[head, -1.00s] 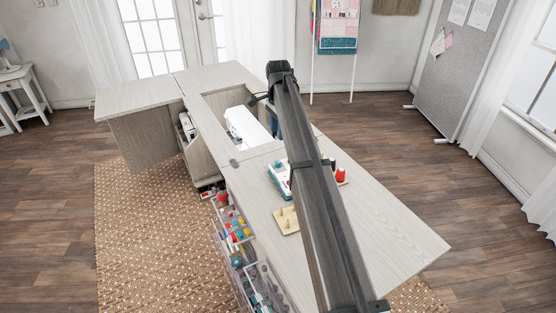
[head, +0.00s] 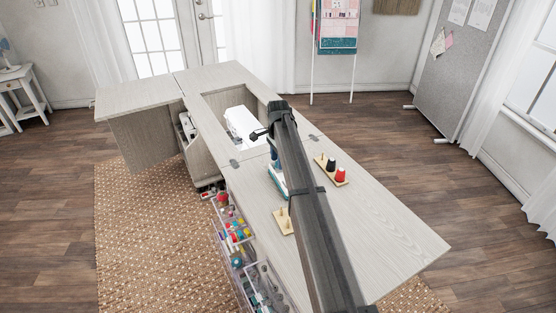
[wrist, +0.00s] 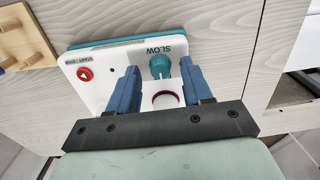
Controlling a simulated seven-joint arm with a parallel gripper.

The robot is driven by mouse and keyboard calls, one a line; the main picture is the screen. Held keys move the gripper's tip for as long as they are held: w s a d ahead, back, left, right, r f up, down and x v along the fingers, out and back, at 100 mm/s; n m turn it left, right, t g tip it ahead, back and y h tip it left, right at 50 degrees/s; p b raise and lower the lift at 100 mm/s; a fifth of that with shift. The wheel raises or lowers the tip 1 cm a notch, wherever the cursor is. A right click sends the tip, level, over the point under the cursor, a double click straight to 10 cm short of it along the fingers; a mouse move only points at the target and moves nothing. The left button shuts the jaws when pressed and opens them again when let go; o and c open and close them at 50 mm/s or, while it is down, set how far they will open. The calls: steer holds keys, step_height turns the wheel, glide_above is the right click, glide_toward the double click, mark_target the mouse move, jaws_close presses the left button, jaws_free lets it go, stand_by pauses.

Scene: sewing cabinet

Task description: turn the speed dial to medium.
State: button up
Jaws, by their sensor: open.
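The teal speed dial (wrist: 159,66) sits on a white control panel (wrist: 110,62) with a teal edge. The word SLOW is printed beside the dial; no medium mark is visible. A light pointer mark shows on the dial, towards the lower part of the picture. My gripper (wrist: 160,72) is open, with one blue finger on each side of the dial. I cannot tell whether either finger touches it. In the head view the panel (head: 278,180) is on the cabinet top, partly hidden by my arm, with my gripper (head: 274,157) above it.
A red start/stop button (wrist: 84,74) and a dark-red ring (wrist: 165,99) are on the panel. A wooden spool stand (wrist: 22,38) is close by. Another stand holds black and red spools (head: 336,169). A white sewing machine (head: 240,122) sits in the cabinet recess. The right tabletop (head: 385,225) is clear.

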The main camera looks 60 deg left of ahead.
steer(key=shift+f, duration=0.25)
steer(key=shift+c, duration=0.2)
jaws_close()
